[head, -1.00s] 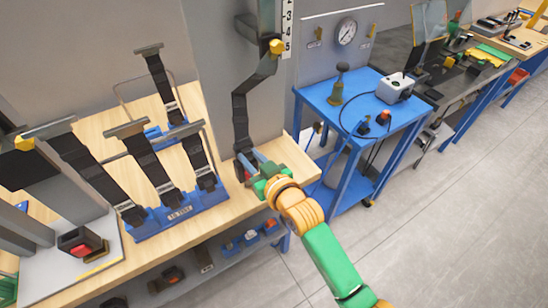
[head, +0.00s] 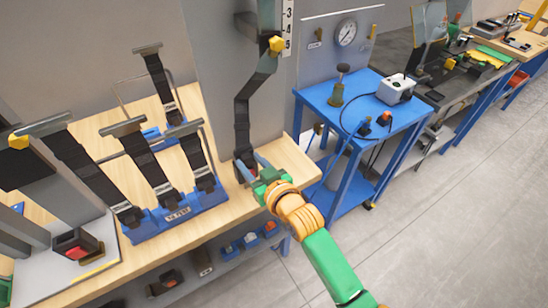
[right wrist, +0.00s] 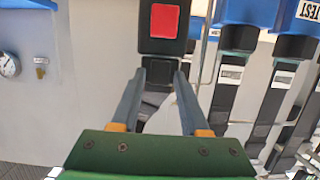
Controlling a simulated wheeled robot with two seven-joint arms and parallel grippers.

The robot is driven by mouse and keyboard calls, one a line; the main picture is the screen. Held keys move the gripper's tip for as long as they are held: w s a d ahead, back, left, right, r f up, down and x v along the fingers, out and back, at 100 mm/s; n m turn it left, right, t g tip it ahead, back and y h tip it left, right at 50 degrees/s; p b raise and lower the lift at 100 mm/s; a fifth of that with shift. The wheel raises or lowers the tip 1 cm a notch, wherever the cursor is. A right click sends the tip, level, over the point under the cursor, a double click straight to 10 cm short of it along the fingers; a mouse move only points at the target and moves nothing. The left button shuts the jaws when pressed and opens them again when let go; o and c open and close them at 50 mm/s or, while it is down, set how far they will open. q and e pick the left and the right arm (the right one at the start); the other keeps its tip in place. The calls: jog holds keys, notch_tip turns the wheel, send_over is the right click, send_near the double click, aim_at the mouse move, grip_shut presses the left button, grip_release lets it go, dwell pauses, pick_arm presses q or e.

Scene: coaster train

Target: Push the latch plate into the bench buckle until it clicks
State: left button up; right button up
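A dark strap (head: 241,115) hangs down the grey pillar and ends in a black piece with a red face (head: 244,168). A black piece with a red square (right wrist: 163,21) shows close up in the right wrist view. My right gripper (head: 249,161) is at the strap's lower end. Its fingers (right wrist: 160,70) stand apart, one on each side of a dark part below the red square. I cannot tell whether they touch it. A black block with a red top (head: 77,246) sits on a white plate at the left. I cannot make out the latch plate. My left gripper is not in view.
A blue rack (head: 170,224) with several upright straps stands on the wooden bench (head: 228,210), left of my right gripper. A blue cart (head: 350,122) with a gauge stands to the right. Grey floor (head: 450,220) is clear at the lower right.

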jog(key=shift+o, duration=0.9)
jog(key=v, duration=0.7)
jog(key=s+d+f+m+g+h+b, duration=0.15)
jog(key=d+f, duration=0.25)
jog(key=f, duration=0.5)
jog(key=s+d+f+g+h+p, duration=0.1)
jog(key=s+d+f+g+h, duration=0.15)
jog(key=f, duration=0.75)
jog(key=s+d+f+m+g+h+b, duration=0.1)
jog(key=s+d+f+h, duration=0.1)
jog(key=d+f, duration=0.5)
jog(key=s+d+f+g+h, duration=0.1)
jog(key=s+d+f+g, duration=0.1)
jog(key=s+f, duration=0.4)
jog(key=s+d+f+m+g+h, duration=0.1)
jog(key=s+d+f, duration=0.3)
jog(key=s, duration=0.8)
jog(key=s+d+f+m+g+h, duration=0.1)
jog(key=s+d+f+g, duration=0.2)
jog(key=s+f, duration=0.4)
jog(key=shift+s+d+f+b, duration=0.35)
jog(key=shift+s+d, duration=0.3)
jog(key=shift+s, duration=0.55)
